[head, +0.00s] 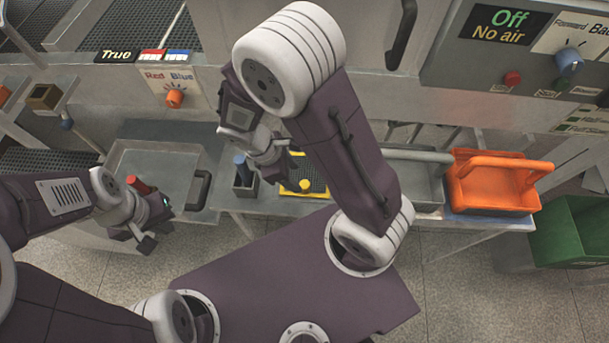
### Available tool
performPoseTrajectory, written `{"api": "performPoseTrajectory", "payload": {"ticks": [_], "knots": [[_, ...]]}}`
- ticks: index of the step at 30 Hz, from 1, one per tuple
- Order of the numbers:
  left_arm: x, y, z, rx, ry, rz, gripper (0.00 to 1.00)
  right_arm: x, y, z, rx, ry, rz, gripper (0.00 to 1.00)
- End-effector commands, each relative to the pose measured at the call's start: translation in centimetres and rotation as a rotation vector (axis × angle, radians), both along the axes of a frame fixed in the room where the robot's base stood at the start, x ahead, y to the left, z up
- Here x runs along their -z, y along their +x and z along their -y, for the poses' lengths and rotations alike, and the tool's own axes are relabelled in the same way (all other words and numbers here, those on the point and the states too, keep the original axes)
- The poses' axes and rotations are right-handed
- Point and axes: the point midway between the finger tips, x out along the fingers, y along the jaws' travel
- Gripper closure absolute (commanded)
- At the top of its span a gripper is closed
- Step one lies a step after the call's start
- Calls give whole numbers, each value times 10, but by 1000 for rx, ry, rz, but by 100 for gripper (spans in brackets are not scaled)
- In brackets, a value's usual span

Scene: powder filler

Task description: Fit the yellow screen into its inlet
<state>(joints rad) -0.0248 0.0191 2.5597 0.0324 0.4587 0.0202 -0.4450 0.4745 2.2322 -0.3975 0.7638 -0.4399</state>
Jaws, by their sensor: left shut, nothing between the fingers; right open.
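The yellow screen (314,172) is a dark mesh panel with a yellow edge and a round yellow knob. It lies on the grey bench in the middle, partly hidden behind my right arm. My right gripper (278,163) is open and empty just left of the screen, above the bench; I cannot tell if it touches the screen. My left gripper (147,240) is shut and empty at the lower left, well away from the screen. I cannot make out which opening is the screen's inlet.
A blue-handled item (241,168) stands in a grey holder beside my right gripper. A grey tray (150,160) with a dark handle lies left. An orange bin (492,187) and a green bin (575,235) stand right. A control panel (530,50) fills the upper right.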

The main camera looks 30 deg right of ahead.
Motion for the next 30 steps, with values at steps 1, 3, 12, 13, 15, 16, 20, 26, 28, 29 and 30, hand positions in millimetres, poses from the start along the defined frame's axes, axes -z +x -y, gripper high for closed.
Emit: {"api": "performPoseTrajectory", "payload": {"ticks": [1,3,12,13,15,16,20,26,28,29,30], "knots": [[3,0,0,0,0,0,100,10,-2,4,2,-2,-4,46],[5,0,0,0,0,0,100,19,-3,7,2,-2,-4,46],[10,0,0,0,0,0,100,44,-7,16,3,-2,-6,46],[11,0,0,0,0,0,100,50,-7,17,2,-2,-6,46],[15,0,0,0,0,0,100,62,-9,21,2,-2,-4,46],[16,0,0,0,0,0,100,66,-9,23,3,-1,-3,46],[17,0,0,0,0,0,100,73,-10,26,3,1,-2,46],[16,0,0,0,0,0,100,73,-10,26,2,1,0,52],[16,0,0,0,0,0,100,72,-10,26,2,1,0,71],[16,0,0,0,0,0,100,72,-10,26,2,1,0,79],[16,0,0,0,0,0,100,73,-10,26,2,1,0,90]]}}
